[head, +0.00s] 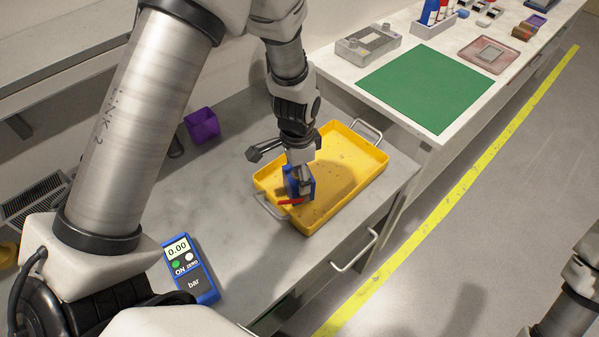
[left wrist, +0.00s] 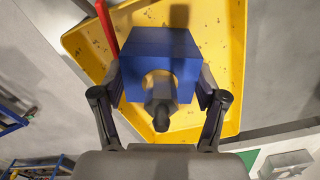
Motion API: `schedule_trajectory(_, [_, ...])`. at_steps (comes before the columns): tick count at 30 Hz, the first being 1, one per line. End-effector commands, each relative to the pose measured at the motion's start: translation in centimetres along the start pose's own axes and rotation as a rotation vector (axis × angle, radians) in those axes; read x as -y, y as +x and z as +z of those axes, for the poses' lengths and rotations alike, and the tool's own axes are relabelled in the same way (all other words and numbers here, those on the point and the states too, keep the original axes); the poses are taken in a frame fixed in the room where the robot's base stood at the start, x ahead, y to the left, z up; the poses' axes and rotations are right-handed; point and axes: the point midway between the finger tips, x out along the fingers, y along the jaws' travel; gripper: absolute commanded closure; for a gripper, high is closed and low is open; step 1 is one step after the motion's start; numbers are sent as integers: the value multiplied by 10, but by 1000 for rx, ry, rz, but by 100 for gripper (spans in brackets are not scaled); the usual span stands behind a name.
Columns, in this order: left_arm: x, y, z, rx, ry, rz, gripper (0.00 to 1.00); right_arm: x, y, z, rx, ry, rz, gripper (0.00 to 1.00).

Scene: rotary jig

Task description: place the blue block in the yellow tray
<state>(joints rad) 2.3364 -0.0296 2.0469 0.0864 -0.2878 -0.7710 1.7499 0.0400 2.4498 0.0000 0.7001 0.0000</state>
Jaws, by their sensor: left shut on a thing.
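The blue block (left wrist: 150,45) is between the two fingers of my left gripper (head: 299,182), which is shut on it. In the left wrist view it has a round opening with a dark knob in front and a red bar (left wrist: 106,27) beside it. In the head view the block (head: 291,184) is partly hidden by the gripper. It is over the near-left part of the yellow tray (head: 375,158), within its rim. I cannot tell whether it touches the tray floor. My right gripper is not in view.
The tray has metal handles at both ends and looks otherwise empty. A purple bin (head: 202,125) and a blue pressure gauge (head: 190,270) are on the grey bench. A green mat (head: 425,88) lies on the white counter behind.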

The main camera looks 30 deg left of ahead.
Motion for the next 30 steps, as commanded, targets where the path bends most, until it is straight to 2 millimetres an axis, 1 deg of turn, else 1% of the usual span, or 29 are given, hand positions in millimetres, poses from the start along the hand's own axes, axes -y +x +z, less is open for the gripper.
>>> schedule_trajectory(3, [0,9,0,-1,0,-1,84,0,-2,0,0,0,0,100])
schedule_trajectory(9, [0,9,0,-1,0,-1,84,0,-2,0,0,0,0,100])
schedule_trajectory(12, [0,12,0,-1,0,-1,84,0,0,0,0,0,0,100])
schedule_trajectory(13, [0,13,0,0,0,0,24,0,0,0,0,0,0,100])
schedule_trajectory(15, [0,12,0,-1,0,-1,3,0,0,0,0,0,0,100])
schedule_trajectory(25, [0,11,0,-1,0,-1,3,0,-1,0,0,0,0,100])
schedule_trajectory(28, [0,4,0,-2,0,-2,3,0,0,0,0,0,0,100])
schedule_trajectory(30, [1,-6,-1,-4,0,-3,3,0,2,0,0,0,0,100])
